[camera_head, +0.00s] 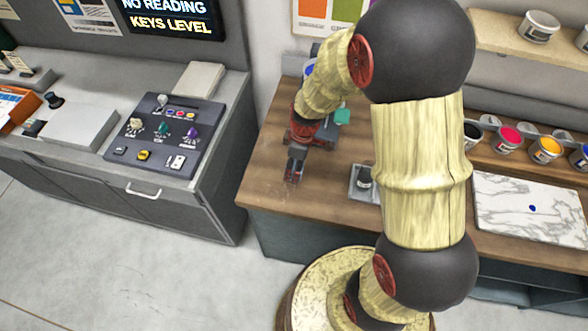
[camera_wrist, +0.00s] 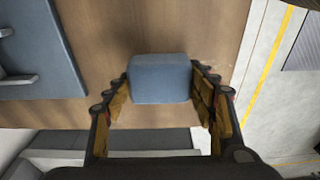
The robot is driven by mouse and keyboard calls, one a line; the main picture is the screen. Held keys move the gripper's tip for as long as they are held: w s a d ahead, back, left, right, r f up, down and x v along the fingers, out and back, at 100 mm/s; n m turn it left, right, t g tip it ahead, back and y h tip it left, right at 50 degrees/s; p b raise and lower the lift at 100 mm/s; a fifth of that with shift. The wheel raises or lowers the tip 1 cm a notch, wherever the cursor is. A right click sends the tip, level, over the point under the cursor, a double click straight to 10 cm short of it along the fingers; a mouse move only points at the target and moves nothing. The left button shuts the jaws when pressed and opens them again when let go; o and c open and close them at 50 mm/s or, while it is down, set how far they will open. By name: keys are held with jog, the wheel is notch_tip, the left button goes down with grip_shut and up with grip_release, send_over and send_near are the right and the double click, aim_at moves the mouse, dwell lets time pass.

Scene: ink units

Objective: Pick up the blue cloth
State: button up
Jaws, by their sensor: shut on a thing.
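The blue cloth (camera_wrist: 160,80) shows in the wrist view as a blue-grey, block-like bundle. It sits between the two fingers of my gripper (camera_wrist: 161,92), with a finger against each side. My gripper is shut on it, over the brown wooden worktop (camera_wrist: 222,25). In the head view my gripper (camera_head: 293,176) points down near the left front part of the worktop (camera_head: 330,212). The cloth cannot be made out there, and I cannot tell whether it touches the wood.
A grey tray with a dark-capped bottle (camera_head: 363,178) stands right of my gripper. A marble slab (camera_head: 530,225) and open ink tins (camera_head: 508,138) are farther right. A grey cabinet with a control panel (camera_head: 163,137) stands at left. A teal item (camera_head: 342,117) lies behind my gripper.

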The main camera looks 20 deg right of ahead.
jog(key=s+d+r+p, duration=0.1)
jog(key=s+d+r, duration=0.8)
jog(key=s, duration=0.1)
jog(key=shift+s+r, duration=0.25)
jog(key=shift+s, duration=0.1)
jog(key=o, duration=0.4)
jog(key=c, duration=0.5)
jog(key=shift+o, duration=0.2)
